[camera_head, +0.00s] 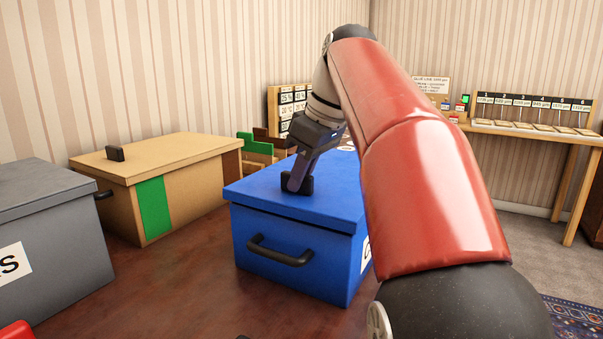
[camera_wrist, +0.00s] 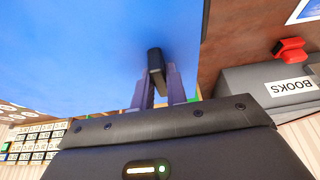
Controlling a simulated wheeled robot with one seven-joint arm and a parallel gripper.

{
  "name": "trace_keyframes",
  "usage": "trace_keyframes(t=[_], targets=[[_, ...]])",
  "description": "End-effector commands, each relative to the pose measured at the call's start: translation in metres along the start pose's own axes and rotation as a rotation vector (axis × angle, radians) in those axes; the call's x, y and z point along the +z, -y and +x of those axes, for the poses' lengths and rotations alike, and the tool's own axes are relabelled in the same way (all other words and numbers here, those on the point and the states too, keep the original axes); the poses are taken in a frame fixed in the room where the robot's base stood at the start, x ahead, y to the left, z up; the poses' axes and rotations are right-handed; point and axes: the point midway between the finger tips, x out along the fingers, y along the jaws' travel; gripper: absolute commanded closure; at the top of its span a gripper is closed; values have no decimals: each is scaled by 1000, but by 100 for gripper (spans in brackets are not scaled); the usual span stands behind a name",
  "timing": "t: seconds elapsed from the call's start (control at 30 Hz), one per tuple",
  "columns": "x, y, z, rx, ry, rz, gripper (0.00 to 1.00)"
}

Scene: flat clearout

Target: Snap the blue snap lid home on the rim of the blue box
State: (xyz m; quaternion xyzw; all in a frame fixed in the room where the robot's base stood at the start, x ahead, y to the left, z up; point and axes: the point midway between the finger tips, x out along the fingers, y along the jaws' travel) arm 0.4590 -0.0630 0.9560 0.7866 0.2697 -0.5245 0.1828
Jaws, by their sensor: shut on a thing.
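The blue box (camera_head: 300,265) stands on the dark wooden table, with a black handle on its front face. The blue snap lid (camera_head: 265,190) lies over the top of the box. I cannot tell whether its edge is fully seated on the rim. My gripper (camera_head: 298,184) is over the lid, shut on the lid's black knob. In the wrist view, the fingers of my gripper (camera_wrist: 155,85) close around the knob (camera_wrist: 154,60), with the blue lid (camera_wrist: 80,50) filling much of the view. My red arm hides the right side of the box and lid.
A tan box (camera_head: 190,190) with a green stripe and a lid stands to the left. A grey box (camera_head: 50,245) is at the far left, with a red object (camera_head: 18,330) in front. Bare table (camera_head: 190,290) lies before the boxes. A side table (camera_head: 530,130) stands at the back right.

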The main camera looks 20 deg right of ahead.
Motion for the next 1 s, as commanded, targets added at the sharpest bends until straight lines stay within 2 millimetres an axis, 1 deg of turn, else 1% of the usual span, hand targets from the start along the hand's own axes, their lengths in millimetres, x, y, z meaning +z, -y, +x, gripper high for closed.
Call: trace_keyframes(t=[1.0], targets=[[9, 0, 22, 1, -1, -1, 100]])
